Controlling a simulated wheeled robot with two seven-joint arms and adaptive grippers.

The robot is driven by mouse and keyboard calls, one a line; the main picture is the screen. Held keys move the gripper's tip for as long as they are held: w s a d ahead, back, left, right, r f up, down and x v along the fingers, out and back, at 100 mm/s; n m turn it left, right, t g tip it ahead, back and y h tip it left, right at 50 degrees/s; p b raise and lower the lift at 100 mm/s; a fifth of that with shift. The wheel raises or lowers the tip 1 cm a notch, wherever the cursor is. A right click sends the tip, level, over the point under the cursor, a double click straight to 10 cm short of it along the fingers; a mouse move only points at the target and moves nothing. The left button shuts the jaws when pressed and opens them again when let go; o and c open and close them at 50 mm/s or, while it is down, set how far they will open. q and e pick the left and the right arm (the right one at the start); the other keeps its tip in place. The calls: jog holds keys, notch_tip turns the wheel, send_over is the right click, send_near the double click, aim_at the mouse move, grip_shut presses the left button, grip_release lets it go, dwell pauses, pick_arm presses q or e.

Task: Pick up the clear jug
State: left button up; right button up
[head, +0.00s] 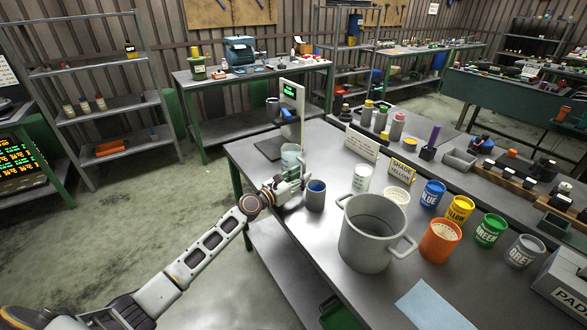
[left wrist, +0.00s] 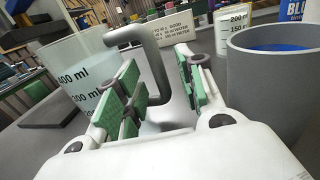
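The clear jug (head: 291,155) stands upright on the grey bench, near its left edge, beside the dark plate of the scale. In the left wrist view the jug (left wrist: 75,62) is at the left, with 400 ml and 300 ml marks and a grey handle (left wrist: 155,62). My left gripper (head: 300,176) is at the jug's handle side. In the left wrist view its green-padded fingers (left wrist: 160,88) are apart, with the handle between them; I see no clear contact. My right gripper is in neither view.
A grey cup with blue contents (head: 316,196) stands close to my left gripper. A small white graduated beaker (head: 362,180) and a big grey pot (head: 368,240) stand to the right. A post with a green display (head: 291,105) rises behind the jug. Several paint cans line the right.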

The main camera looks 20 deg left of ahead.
pick_arm(q)
jog(key=shift+w+d, duration=0.15)
jog(key=shift+w, duration=0.25)
grip_shut()
dwell(0.4)
jog(key=shift+r, duration=0.15)
